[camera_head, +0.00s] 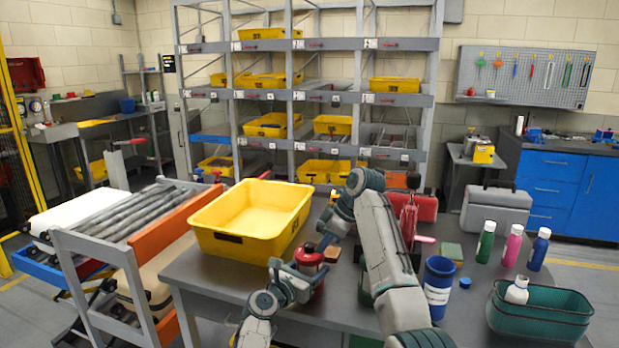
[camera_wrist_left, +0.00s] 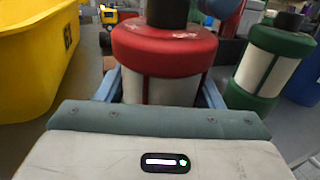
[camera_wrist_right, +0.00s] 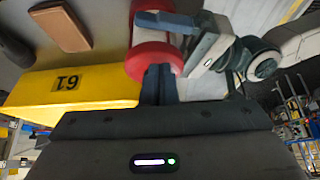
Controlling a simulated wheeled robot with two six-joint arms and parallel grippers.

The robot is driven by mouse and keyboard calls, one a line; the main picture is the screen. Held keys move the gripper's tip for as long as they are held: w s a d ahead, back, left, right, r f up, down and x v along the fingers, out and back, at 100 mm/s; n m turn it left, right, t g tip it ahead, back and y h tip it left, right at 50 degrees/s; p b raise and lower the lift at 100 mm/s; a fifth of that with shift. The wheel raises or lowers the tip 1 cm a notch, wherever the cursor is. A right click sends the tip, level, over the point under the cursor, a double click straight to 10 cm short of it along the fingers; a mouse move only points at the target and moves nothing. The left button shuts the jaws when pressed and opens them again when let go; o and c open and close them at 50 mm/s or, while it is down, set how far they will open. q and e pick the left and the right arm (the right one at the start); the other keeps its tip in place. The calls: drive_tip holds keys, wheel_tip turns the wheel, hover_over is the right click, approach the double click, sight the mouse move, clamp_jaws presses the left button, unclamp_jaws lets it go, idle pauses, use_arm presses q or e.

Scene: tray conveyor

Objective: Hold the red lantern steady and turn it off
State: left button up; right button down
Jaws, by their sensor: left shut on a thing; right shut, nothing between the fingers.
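The red lantern (camera_head: 309,260) stands upright on the grey table, right of the yellow bin. In the left wrist view its red cap and pale body (camera_wrist_left: 165,50) sit between my left fingers. My left gripper (camera_head: 305,277) is shut on the lantern's body; its fingers show on both sides (camera_wrist_left: 160,85). My right gripper (camera_head: 326,238) is shut and empty at the lantern's top. In the right wrist view its closed fingertips (camera_wrist_right: 158,75) are at the lantern's red cap (camera_wrist_right: 150,62); I cannot tell whether they touch. The switch is not clearly visible.
A yellow bin (camera_head: 255,236) stands close on the left. A green lantern (camera_wrist_left: 270,60) stands nearby, mostly hidden behind my right arm in the head view. A blue cup (camera_head: 438,285), several bottles (camera_head: 512,245) and a teal basket (camera_head: 540,318) are on the right.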

drive_tip(key=shift+w+a, duration=0.2)
drive_tip(key=shift+a, duration=0.1)
drive_tip(key=shift+w+d, duration=0.15)
drive_tip(key=shift+w, duration=0.2)
idle(0.6)
drive_tip(key=shift+d, duration=0.15)
wheel_tip(320, 180, up, 6)
drive_tip(key=shift+d, duration=0.3)
idle(0.3)
drive_tip(key=shift+s, duration=0.1)
use_arm(q)
drive_tip(key=o, duration=1.3)
